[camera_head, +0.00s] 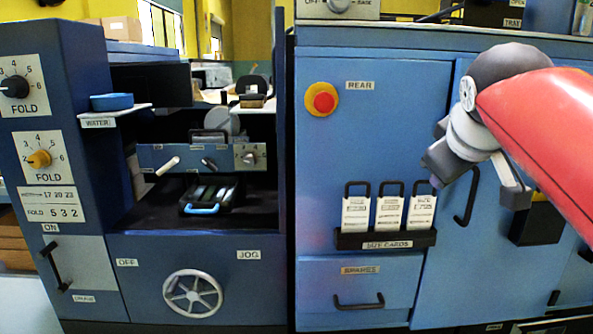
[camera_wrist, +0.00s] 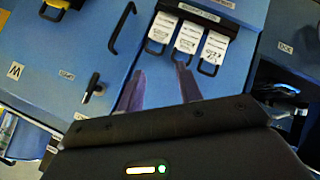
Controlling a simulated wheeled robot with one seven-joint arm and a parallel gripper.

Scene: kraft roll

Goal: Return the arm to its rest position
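My arm reaches in from the right edge of the head view, in front of the blue machine cabinet (camera_head: 390,120). My gripper (camera_head: 436,181) hangs at the arm's end, up and to the right of the size cards (camera_head: 389,212). In the wrist view my gripper (camera_wrist: 160,80) has its two fingers apart with nothing between them. The size cards (camera_wrist: 187,38) show beyond the fingertips, apart from them. In the head view the finger opening is too small to make out.
A red button (camera_head: 322,99) sits left of the arm. A dark door handle (camera_head: 467,195) lies just below my wrist. A spares drawer (camera_head: 358,285) is below the cards. A handwheel (camera_head: 193,294) and fold knobs (camera_head: 39,159) are at the left.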

